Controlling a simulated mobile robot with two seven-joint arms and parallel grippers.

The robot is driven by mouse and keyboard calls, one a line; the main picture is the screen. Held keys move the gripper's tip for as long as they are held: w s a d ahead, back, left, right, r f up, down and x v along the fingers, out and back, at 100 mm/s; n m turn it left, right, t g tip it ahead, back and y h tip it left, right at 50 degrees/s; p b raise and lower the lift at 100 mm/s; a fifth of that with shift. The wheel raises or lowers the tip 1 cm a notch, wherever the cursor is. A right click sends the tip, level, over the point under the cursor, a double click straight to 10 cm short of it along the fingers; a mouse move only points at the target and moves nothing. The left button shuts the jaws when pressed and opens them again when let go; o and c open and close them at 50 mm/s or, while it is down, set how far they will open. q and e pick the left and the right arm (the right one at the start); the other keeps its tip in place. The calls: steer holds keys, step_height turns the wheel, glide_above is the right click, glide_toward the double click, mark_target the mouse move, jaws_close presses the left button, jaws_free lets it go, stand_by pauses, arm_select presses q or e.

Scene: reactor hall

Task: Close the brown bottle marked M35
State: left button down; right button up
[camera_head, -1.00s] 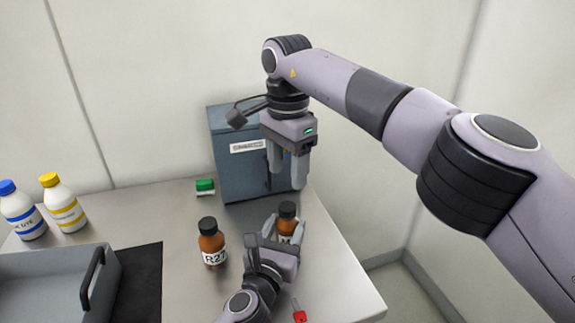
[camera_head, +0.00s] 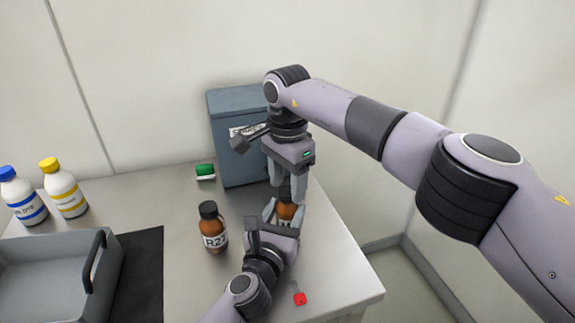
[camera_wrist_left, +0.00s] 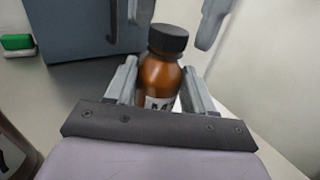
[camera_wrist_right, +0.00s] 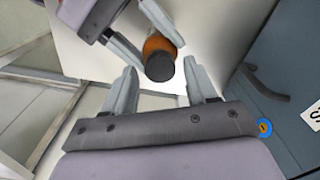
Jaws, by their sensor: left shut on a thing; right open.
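The brown bottle with a black cap (camera_head: 285,212) stands upright near the table's right side. Its label is partly hidden; an M shows in the left wrist view (camera_wrist_left: 160,85). My left gripper (camera_head: 271,212) is shut on the bottle's body from the front. My right gripper (camera_head: 286,195) points down above the bottle, open, with its fingers near the cap. In the right wrist view the black cap (camera_wrist_right: 160,67) lies between and just beyond the open fingertips (camera_wrist_right: 160,82). The cap sits on the bottle's neck; how tightly I cannot tell.
A second brown bottle marked R27 (camera_head: 213,228) stands just left of my left gripper. A grey-blue cabinet (camera_head: 238,150) is behind. A green-and-white block (camera_head: 205,172), a red object (camera_head: 299,297), a grey tray (camera_head: 50,290) and two white bottles (camera_head: 64,188) are also on the table.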

steer(key=shift+f, duration=0.4)
jaws_close()
